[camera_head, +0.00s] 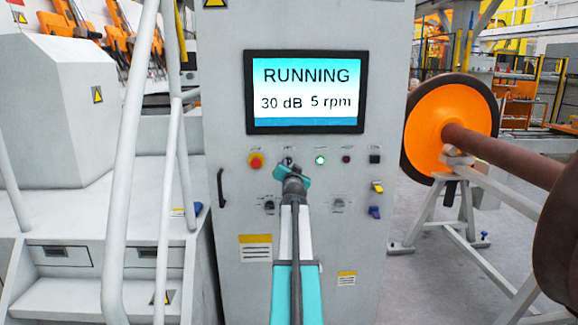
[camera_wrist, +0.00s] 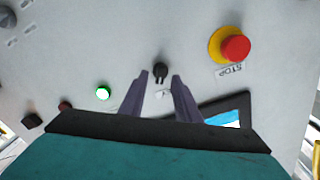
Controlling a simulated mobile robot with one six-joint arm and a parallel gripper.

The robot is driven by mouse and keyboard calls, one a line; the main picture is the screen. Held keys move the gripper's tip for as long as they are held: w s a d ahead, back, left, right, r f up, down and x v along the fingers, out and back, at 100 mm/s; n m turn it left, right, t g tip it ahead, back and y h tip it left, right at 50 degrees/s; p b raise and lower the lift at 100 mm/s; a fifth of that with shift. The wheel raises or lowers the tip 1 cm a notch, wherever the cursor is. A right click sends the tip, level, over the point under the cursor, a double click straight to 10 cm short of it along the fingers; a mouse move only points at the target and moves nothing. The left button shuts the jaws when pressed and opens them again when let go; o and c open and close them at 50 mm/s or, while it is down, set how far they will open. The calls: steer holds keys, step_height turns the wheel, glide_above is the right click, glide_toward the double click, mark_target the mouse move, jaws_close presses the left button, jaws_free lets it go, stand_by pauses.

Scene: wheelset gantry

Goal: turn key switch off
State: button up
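In the wrist view a small black key switch (camera_wrist: 160,70) sits on the grey panel, between the red-on-yellow STOP button and the lit green button. My gripper (camera_wrist: 160,76) is open, with one finger to each side of the switch in the picture. I cannot tell whether the fingers touch it. In the head view my gripper (camera_head: 287,165) is at the panel's button row, and it and the wrist largely hide the switch. The screen (camera_head: 305,92) above reads RUNNING, 30 dB, 5 rpm.
The STOP button (camera_head: 256,160) is left of my gripper and the lit green button (camera_head: 320,160) right. Dark knobs (camera_head: 338,205) sit lower on the cabinet. White railings (camera_head: 135,150) stand left; an orange wheelset (camera_head: 450,125) stands right on a trestle.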

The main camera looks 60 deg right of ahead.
mark_target(289, 161)
steer(key=shift+x, duration=1.05)
